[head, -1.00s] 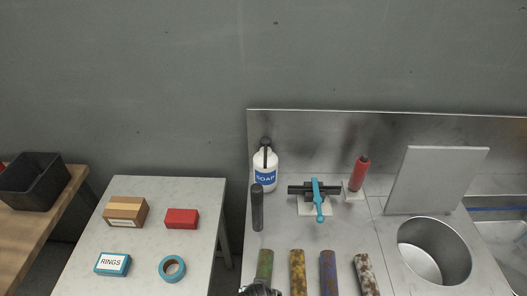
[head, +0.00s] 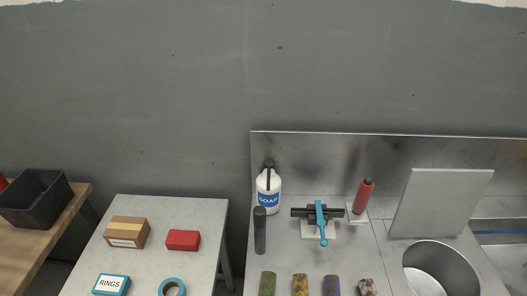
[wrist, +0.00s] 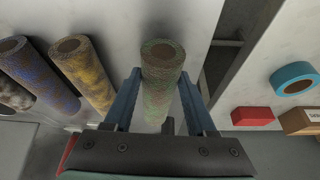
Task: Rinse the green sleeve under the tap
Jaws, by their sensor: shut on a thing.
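The green sleeve (wrist: 160,80) is a hollow tube with mottled dark patches. In the wrist view it lies between the two fingers of my gripper (wrist: 158,92), which is shut on it. The top of the green sleeve (head: 268,284) shows at the bottom edge of the head view, at the left end of a row of sleeves; my gripper is out of that view. A black fitting with a blue lever (head: 321,222) stands on a white plate behind the row. I cannot tell whether it is the tap. A round steel basin (head: 440,270) is at the right.
Mottled yellow (head: 300,285), blue (head: 331,286) and brown-white (head: 367,287) sleeves stand right of the green one. Behind are a soap bottle (head: 268,193), dark cylinder (head: 260,232), red bottle (head: 363,195) and grey panel (head: 445,203). A side table (head: 208,215) holds boxes and tape.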

